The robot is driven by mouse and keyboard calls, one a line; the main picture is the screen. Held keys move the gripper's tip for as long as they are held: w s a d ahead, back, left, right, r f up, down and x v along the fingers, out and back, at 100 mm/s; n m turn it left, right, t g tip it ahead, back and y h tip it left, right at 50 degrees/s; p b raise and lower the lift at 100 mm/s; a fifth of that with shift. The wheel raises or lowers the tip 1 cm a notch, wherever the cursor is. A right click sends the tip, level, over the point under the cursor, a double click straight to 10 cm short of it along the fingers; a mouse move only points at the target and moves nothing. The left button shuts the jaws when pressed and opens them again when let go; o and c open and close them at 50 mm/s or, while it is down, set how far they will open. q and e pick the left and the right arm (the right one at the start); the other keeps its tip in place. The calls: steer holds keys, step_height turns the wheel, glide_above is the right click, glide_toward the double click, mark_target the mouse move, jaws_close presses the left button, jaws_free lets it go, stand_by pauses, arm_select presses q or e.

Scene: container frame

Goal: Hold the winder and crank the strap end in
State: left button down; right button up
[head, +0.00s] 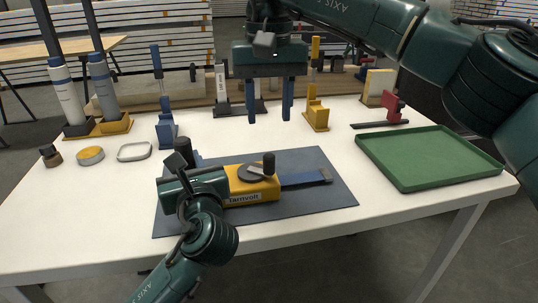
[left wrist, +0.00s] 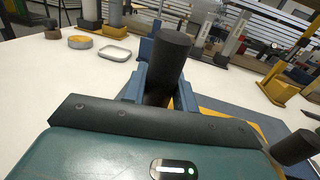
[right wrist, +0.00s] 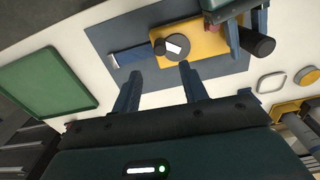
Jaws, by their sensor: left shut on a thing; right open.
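The yellow winder (head: 241,190), labelled Tarnvolt, lies on the dark blue mat (head: 320,205). A grey disc with a crank and black knob (head: 268,161) is on its top. The blue strap (head: 302,179) runs out of its right side and lies on the mat; its pale-tipped end (right wrist: 113,58) shows in the right wrist view. My left gripper (head: 187,160) is shut on the winder's black handle (left wrist: 168,60), an upright cylinder at its left end. My right gripper (head: 270,118) is open and empty, raised behind the winder.
A green tray (head: 430,184) is at the right. A yellow block stand (head: 317,112), a blue stand (head: 166,130) and a red clamp-like piece (head: 394,108) stand toward the back. A shallow white dish (head: 134,151) and a yellow round tin (head: 90,155) lie left. The front table edge is clear.

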mark_target(269, 155)
step_height(269, 155, down, 10)
steer(key=shift+f, duration=0.1)
stand_by(0.4)
jaws_close()
steer(key=shift+s+m, duration=0.1)
steer(key=shift+m, duration=0.3)
